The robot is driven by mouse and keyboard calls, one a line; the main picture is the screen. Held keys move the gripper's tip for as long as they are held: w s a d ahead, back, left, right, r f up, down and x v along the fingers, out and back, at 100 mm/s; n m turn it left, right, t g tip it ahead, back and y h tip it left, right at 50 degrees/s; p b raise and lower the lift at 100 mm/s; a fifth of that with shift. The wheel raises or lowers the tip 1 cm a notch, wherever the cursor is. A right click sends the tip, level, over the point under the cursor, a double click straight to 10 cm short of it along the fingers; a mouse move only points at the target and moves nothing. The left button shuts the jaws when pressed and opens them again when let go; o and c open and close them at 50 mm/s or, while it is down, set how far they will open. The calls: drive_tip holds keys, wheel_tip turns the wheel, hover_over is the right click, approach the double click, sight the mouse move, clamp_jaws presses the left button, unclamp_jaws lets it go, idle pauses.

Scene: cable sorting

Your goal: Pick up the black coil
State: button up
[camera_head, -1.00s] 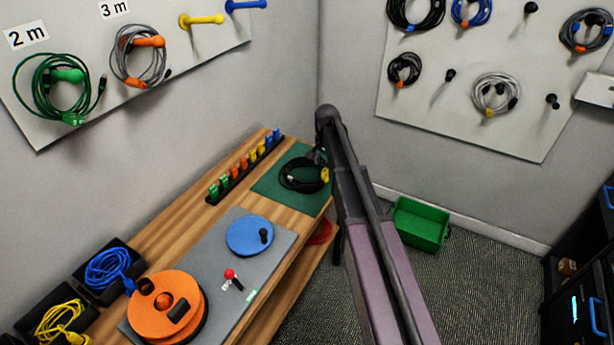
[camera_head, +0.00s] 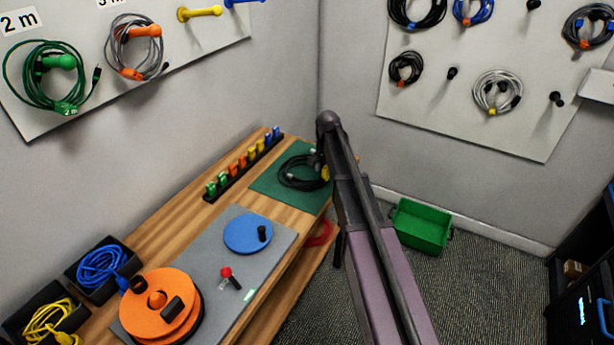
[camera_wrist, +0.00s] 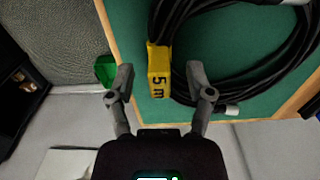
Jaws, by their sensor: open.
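The black coil (camera_head: 297,173) lies on the green mat (camera_head: 262,183) at the far end of the wooden bench, partly hidden behind my arm in the head view. In the wrist view the black coil (camera_wrist: 250,78) fills the upper right, with a yellow tag (camera_wrist: 159,72) marked "5 m" around its cables. My gripper (camera_wrist: 160,82) is open, its two fingers on either side of the tag's lower end. Nothing is clearly held, and I cannot tell whether the fingers touch the cable. In the head view my gripper is mostly hidden by the arm.
A rack of coloured clips (camera_head: 243,165) stands left of the mat. A grey plate with a blue disc (camera_head: 247,234) and an orange reel (camera_head: 160,305) lies nearer. A green bin (camera_head: 420,227) is on the floor at right. Coils hang on wall boards.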

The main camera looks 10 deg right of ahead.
drive_tip(key=shift+f+b, duration=0.35)
drive_tip(key=shift+f, duration=0.25)
clamp_jaws()
